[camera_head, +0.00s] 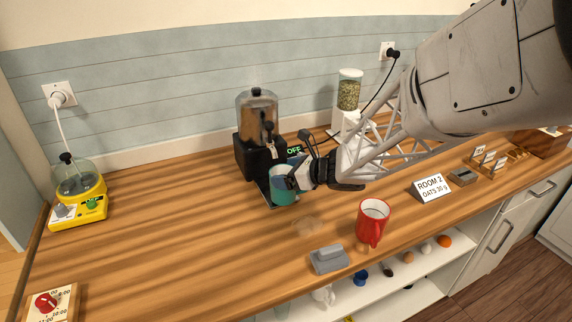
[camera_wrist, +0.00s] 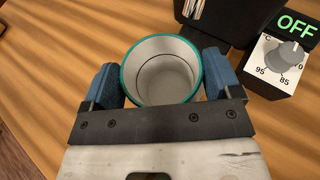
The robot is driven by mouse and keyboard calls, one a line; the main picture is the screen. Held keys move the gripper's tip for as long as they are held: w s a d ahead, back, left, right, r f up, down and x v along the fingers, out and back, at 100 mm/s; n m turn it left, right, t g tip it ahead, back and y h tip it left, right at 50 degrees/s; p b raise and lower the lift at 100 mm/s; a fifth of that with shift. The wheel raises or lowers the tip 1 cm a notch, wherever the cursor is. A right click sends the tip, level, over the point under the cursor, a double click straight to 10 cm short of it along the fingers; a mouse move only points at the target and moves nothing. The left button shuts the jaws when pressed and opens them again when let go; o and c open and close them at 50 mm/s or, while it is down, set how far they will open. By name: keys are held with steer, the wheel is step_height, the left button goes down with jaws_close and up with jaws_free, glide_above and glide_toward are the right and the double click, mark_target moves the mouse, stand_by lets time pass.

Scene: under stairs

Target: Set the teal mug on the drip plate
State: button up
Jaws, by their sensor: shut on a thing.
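The teal mug (camera_head: 282,198) is at the front of a black dispenser machine (camera_head: 256,150) with a clear hopper. My gripper (camera_head: 296,179) is shut on the mug from the right. In the wrist view the mug (camera_wrist: 162,100) stands between the two blue fingers of my gripper (camera_wrist: 159,78), and its white inside looks empty. The drip plate (camera_head: 263,192) is a dark, thin-edged plate at the machine's foot, partly hidden by the mug. The mug is over or on it; I cannot tell whether they touch.
The machine's dial (camera_wrist: 290,53) and green OFF display (camera_wrist: 296,23) are close right of my gripper in the wrist view. A red mug (camera_head: 372,222) and a grey block-like item (camera_head: 328,260) stand near the front edge. A yellow appliance (camera_head: 78,195) is at the left.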

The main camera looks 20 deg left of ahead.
mark_target(280, 167)
steer(key=shift+w+a, duration=1.45)
steer(key=shift+f, duration=0.3)
steer(key=shift+f, duration=0.15)
steer(key=o, duration=1.1)
steer(key=v, duration=1.2)
steer(key=shift+d, duration=0.1)
